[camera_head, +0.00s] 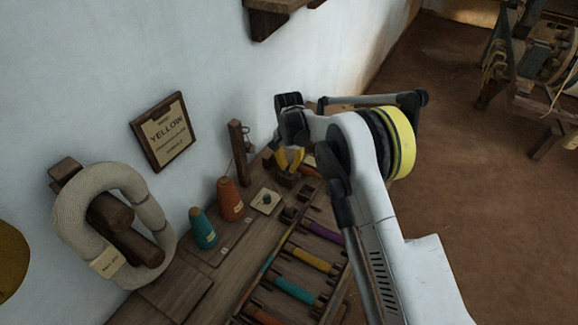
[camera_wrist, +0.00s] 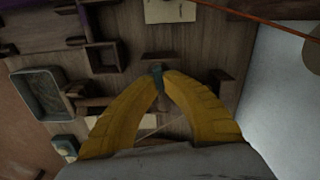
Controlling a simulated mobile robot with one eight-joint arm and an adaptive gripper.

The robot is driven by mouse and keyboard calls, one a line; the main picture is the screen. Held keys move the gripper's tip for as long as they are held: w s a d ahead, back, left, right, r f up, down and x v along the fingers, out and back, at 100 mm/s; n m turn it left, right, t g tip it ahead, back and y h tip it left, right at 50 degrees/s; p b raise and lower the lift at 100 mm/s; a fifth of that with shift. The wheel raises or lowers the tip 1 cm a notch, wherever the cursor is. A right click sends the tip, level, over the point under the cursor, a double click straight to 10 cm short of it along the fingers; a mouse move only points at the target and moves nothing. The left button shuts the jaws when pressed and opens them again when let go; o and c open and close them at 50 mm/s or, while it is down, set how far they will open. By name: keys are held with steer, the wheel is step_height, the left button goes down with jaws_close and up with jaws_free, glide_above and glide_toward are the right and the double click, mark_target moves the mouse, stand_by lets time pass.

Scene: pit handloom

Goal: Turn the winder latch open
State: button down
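My gripper's yellow fingers reach down over the wooden fittings at the far end of the bench in the head view (camera_head: 288,158). In the wrist view, the fingertips (camera_wrist: 160,74) come together with a small dark teal piece (camera_wrist: 157,70) between them. I take this piece to be the winder latch; its lower part is hidden between the fingers. The fingers seem to touch it on both sides. In the head view the latch cannot be made out behind my gripper.
A teal cone (camera_head: 203,230) and an orange cone (camera_head: 230,200) stand on the bench near a pale plate with a dark knob (camera_head: 266,202). A rack of coloured bobbins (camera_head: 312,260) lies in front. The white wall (camera_wrist: 285,95) is close at right in the wrist view.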

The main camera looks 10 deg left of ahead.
steer(key=n, duration=0.4)
steer(key=shift+a+p, duration=0.15)
steer(key=shift+p, duration=0.15)
steer(key=n, duration=0.4)
steer(key=shift+a, duration=0.15)
steer(key=n, duration=0.4)
steer(key=shift+s+a+p, duration=0.1)
steer(key=shift+s+p, duration=0.05)
steer(key=shift+p, duration=0.2)
steer(key=shift+s+n, duration=0.1)
steer(key=shift+n, duration=2.1)
steer(key=c, duration=1.5)
jaws_free()
steer(key=shift+a, duration=0.1)
steer(key=shift+r, duration=0.1)
